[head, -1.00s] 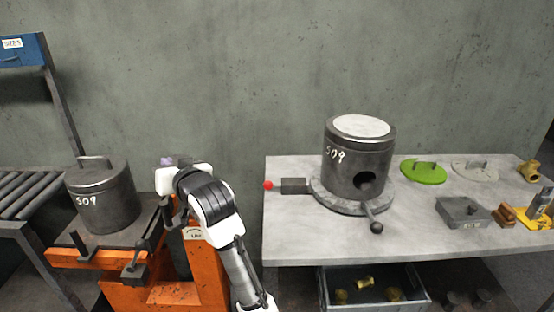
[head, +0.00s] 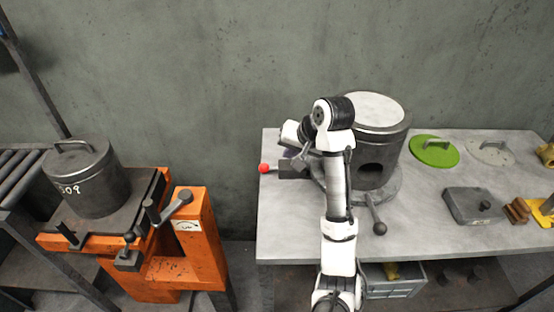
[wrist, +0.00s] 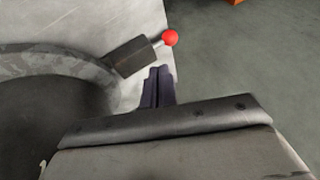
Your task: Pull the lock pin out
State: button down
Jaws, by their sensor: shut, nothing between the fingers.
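The lock pin shows as a red ball knob (head: 265,168) on a short rod. It sticks out to the left of a dark block (head: 292,171) beside the round base on the grey table. In the wrist view the red knob (wrist: 170,38) and the block (wrist: 134,57) are both clear to see. My gripper (wrist: 158,72) is shut and empty, its dark fingers just below the knob and beside the block in that picture. I cannot tell how high above the table the fingers are. In the head view my arm partly hides the gripper and the block.
A dark cylinder (head: 372,160) stands on the round base, behind my arm. A black-knobbed lever (head: 379,228) juts forward from the base. A green lid (head: 435,151) and a grey box (head: 474,205) lie to the right. An orange lift cart (head: 205,240) carries another cylinder (head: 90,178).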

aim_at(261, 166)
jog(key=x, duration=1)
dwell(0.3)
jog(key=a+p, duration=0.1)
jog(key=a, duration=0.2)
jog(key=shift+a+r+p, duration=0.1)
jog(key=shift+r+p, duration=0.05)
jog(key=shift+p, duration=0.25)
jog(key=shift+a, duration=0.25)
